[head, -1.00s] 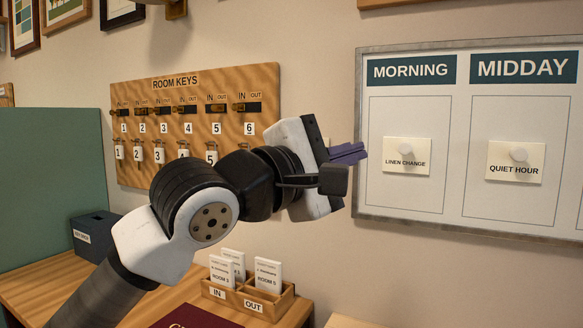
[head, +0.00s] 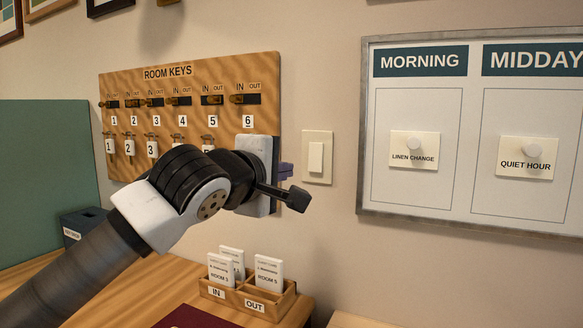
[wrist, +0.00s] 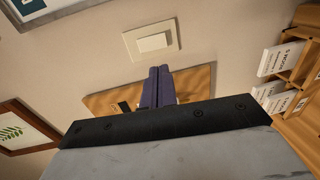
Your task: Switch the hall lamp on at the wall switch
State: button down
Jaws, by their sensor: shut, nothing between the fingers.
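The wall switch (head: 316,158) is a cream plate with a pale rocker on the wall between the key board and the white planner board. It also shows in the wrist view (wrist: 151,43), just beyond my fingertips. In the wrist view the closed fingers (wrist: 158,75) end just below the plate in the picture. I cannot tell whether they touch the wall. The hall lamp is not in view.
The room keys board (head: 190,80) hangs behind my arm. The planner board (head: 363,130) is right of the switch. A wooden IN/OUT card tray (head: 247,298) stands on the desk below. A dark blue box (head: 82,222) is at the left.

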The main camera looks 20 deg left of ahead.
aim_at(315, 166)
jog(key=w+p, duration=0.1)
jog(key=w, duration=0.3)
jog(key=w+f+p, duration=0.1)
jog(key=w, duration=0.3)
jog(key=w+p, duration=0.1)
jog(key=w, duration=0.3)
jog(key=shift+d+f+p, duration=0.15)
jog(key=shift+d+p, duration=0.05)
jog(key=shift+p, duration=0.1)
jog(key=shift+w+f, duration=0.1)
jog(key=shift+w, duration=0.15)
jog(key=shift+f, duration=0.1)
jog(key=shift+w+f+b, duration=0.1)
jog(key=shift+f+b, duration=0.2)
jog(key=shift+b, duration=0.85)
jog(key=shift+r, duration=0.3)
